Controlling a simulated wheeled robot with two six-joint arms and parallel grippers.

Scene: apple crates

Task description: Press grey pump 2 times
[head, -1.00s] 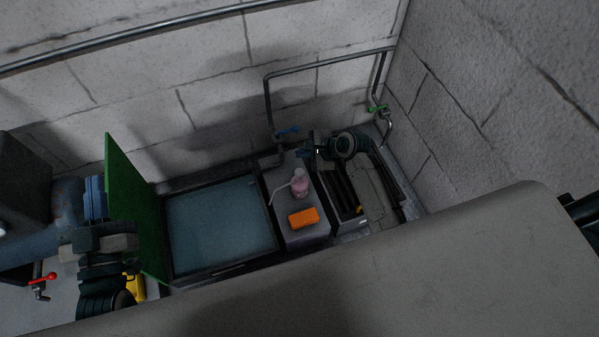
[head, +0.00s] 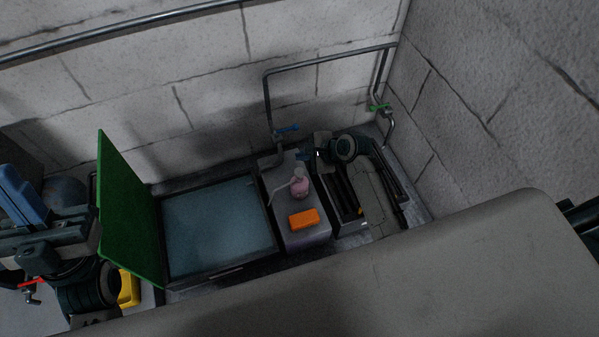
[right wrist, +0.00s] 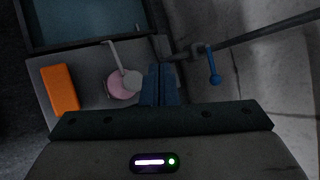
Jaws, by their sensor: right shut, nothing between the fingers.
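A pink bottle (head: 300,190) with a grey pump top (head: 298,174) and a pale spout stands on the grey ledge (head: 312,231) beside the basin. In the right wrist view the grey pump top (right wrist: 132,81) shows on the pink bottle (right wrist: 118,87), just left of my fingers. My right gripper (head: 303,156) is shut and empty, close to the pump on its wall side; its blue fingers (right wrist: 159,84) also show in the wrist view. I cannot tell whether they touch the pump. My left gripper (head: 22,193) is at the far left; its finger gap is unclear.
An orange block (head: 304,218) lies beside the bottle. A blue-handled tap (head: 287,129) and pipe rise behind it. The basin (head: 164,258) lies left, with an upright green board (head: 126,212) at its left side. A yellow object (head: 129,289) is partly hidden by my left arm.

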